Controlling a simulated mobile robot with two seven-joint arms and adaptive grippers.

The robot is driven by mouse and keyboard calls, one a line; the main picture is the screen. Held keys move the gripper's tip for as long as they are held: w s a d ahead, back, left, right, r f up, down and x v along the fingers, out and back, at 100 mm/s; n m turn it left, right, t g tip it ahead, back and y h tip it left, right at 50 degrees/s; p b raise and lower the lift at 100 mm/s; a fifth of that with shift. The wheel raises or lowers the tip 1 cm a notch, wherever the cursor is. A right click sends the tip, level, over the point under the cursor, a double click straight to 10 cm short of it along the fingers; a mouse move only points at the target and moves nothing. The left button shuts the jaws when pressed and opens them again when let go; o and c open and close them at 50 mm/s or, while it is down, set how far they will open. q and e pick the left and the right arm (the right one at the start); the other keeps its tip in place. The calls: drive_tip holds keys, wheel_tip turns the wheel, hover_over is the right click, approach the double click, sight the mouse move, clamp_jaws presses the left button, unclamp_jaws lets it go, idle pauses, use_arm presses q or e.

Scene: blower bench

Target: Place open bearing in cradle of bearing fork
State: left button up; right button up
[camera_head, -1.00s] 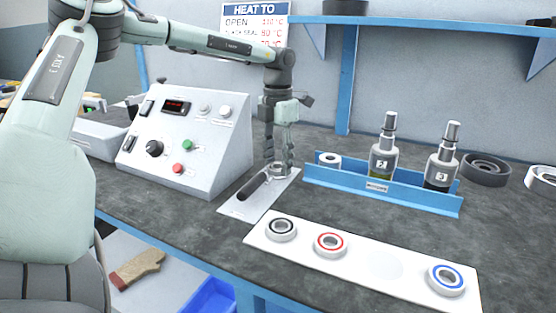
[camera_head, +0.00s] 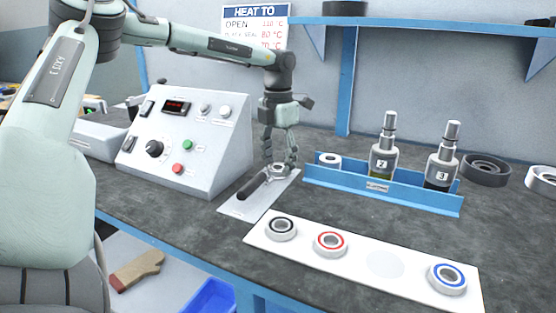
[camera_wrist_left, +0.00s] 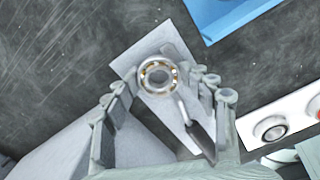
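The open bearing (camera_head: 279,169), a metal ring with its balls showing, is at the head end of the bearing fork (camera_head: 252,186), whose dark handle points toward the front left on a pale plate (camera_head: 236,208). In the left wrist view the bearing (camera_wrist_left: 157,76) looks flat, at the end of the fork's shaft (camera_wrist_left: 183,108); it hides most of the cradle, so exact seating cannot be told. My left gripper (camera_head: 280,164) points down over it. Its fingers are spread on either side of the bearing, apart from it in the left wrist view (camera_wrist_left: 165,90). My right gripper is not in view.
A sloped control box (camera_head: 190,135) stands close left of the fork. A blue rack (camera_head: 420,197) with bottles is to the right. A white board (camera_head: 345,283) in front carries black-, red- and blue-ringed bearings and a bare round spot. Dark bench top lies between them.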

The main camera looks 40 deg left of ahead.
use_arm(q)
drive_tip(key=shift+o, duration=0.7)
drive_tip(key=shift+s+f, duration=0.15)
drive_tip(key=shift+f, duration=0.45)
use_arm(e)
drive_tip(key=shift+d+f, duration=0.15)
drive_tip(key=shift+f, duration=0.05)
use_arm(q)
drive_tip(key=shift+r, duration=0.2)
drive_tip(key=shift+a+r, duration=0.1)
drive_tip(key=shift+r, duration=0.05)
drive_tip(key=shift+r+p, duration=0.75)
drive_tip(key=shift+p, duration=0.25)
wheel_tip(320, 180, up, 12)
drive_tip(key=shift+f+b, duration=0.15)
drive_tip(key=shift+b, duration=0.2)
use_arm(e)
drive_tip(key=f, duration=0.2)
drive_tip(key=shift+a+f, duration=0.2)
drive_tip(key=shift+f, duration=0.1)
